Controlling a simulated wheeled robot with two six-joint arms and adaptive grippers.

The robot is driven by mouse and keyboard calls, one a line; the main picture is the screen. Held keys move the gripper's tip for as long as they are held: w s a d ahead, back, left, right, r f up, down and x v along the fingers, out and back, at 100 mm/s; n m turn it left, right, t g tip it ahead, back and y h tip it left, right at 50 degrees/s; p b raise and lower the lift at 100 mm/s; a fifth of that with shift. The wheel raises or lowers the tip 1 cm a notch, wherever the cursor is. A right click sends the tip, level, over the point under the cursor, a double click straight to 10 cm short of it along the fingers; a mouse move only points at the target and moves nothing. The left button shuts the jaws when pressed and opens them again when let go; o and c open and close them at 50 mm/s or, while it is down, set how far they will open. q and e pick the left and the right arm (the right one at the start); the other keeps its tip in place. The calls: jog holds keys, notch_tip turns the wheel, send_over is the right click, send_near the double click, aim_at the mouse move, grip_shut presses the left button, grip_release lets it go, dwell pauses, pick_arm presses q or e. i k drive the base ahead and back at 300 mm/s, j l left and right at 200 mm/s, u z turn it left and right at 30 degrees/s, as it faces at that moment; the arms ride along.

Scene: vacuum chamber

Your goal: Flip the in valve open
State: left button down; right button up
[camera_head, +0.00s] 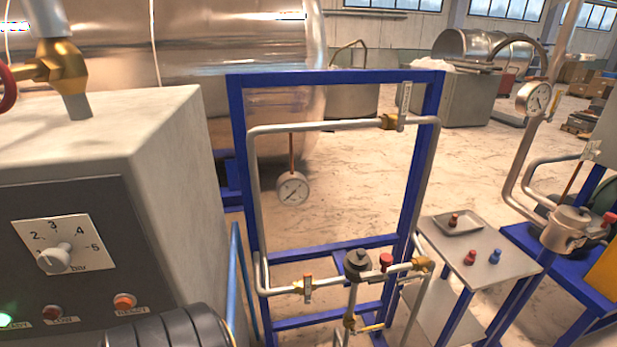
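A blue frame (237,130) carries a loop of grey pipe with several brass valves. The top valve (389,121) is on the upper pipe; its pale labelled lever (404,104) stands upright, across the pipe. A lower-left valve (298,287) has a small handle with an orange top (308,288), also upright across its pipe. Another brass valve (422,264) is at the lower right, and one with a yellow lever (371,327) is at the bottom. The lettering is too small to read, so I cannot tell which is the in valve.
A grey control box with a pressure dial (55,258) fills the left. A gauge (293,189) hangs inside the frame. Pipes and another gauge (534,98) are farther right. Open floor lies behind.

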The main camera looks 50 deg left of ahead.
aim_at(307, 276)
jog(key=u, duration=1.6)
jog(key=k+l+z, duration=0.1)
jog(key=k+z, duration=0.25)
jog(key=k+l+z, duration=0.1)
jog(key=z, duration=0.25)
jog(key=k+l+z, duration=0.2)
jog(key=z, duration=0.15)
jog(key=i+l, duration=0.05)
jog(key=l, duration=0.05)
